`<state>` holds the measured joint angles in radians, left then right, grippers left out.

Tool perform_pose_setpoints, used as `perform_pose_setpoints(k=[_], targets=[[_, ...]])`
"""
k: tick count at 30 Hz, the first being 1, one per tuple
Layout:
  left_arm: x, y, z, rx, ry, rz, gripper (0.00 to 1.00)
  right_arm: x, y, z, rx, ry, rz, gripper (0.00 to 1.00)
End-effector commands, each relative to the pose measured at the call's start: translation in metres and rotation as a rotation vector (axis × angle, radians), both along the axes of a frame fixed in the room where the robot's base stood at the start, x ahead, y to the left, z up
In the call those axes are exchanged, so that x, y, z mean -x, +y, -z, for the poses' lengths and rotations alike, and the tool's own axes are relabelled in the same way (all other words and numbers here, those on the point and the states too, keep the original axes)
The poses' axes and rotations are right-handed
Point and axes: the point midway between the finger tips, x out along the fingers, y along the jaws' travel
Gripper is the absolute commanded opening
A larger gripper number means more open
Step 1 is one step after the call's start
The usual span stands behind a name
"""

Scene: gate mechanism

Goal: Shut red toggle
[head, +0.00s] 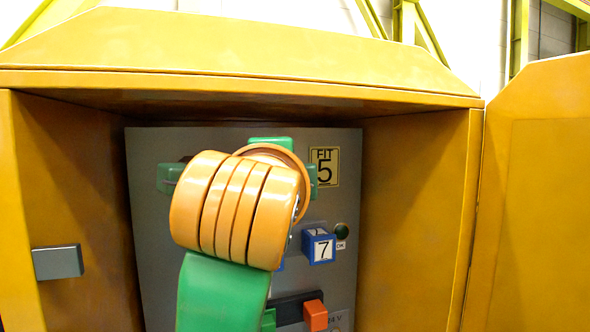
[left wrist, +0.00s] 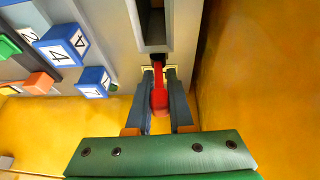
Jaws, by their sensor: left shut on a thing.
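The red toggle (left wrist: 159,98) shows in the left wrist view, at the lower end of a grey slotted housing (left wrist: 152,42) on the panel. My left gripper (left wrist: 160,80) has one dark finger on each side of the toggle and is shut on it. In the head view my orange and green left arm covers the middle of the grey panel (head: 345,195). The toggle and the left gripper's fingers are hidden there. My right gripper is in neither view.
A yellow cabinet (head: 240,50) surrounds the panel, with its door (head: 540,200) at the right. A blue block marked 7 (head: 319,246), an orange block (head: 315,315) and green parts (head: 270,143) stick out near my arm. A grey block (head: 58,262) is on the left wall.

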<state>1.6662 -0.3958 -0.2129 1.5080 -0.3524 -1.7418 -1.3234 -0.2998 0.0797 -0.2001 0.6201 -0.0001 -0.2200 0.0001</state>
Motion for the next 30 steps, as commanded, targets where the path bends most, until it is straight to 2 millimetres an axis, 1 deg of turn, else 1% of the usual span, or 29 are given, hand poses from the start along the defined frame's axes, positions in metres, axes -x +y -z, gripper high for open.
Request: perform_pose_setpoints(k=[2,3,5,6,14,16,17,23,24,27,30], targets=[[0.0,0.0,0.0,0.0,0.0,0.001,0.0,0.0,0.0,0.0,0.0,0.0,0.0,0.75],[0.0,0.0,0.0,0.0,0.0,0.0,0.22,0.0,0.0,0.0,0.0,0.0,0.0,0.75],[0.0,0.0,0.0,0.0,0.0,0.0,0.39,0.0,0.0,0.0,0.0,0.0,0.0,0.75],[0.0,0.0,0.0,0.0,0.0,0.0,0.49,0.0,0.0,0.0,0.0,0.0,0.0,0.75],[0.0,0.0,0.0,0.0,0.0,0.0,0.5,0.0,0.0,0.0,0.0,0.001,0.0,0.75],[0.003,0.0,0.001,0.0,-0.002,0.0,0.5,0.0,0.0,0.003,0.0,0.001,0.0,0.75],[0.007,0.0,0.001,0.0,-0.002,0.0,0.5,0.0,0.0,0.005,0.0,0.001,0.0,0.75],[0.052,0.0,0.002,0.0,-0.006,0.0,0.5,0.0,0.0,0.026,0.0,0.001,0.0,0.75],[0.057,0.0,0.004,0.0,-0.005,0.0,0.5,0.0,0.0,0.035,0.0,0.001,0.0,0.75],[0.066,0.0,0.001,0.0,-0.002,-0.001,0.5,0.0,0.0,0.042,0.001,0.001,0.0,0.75],[0.071,0.0,-0.002,0.0,0.0,0.0,0.5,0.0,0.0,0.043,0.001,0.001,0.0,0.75]])
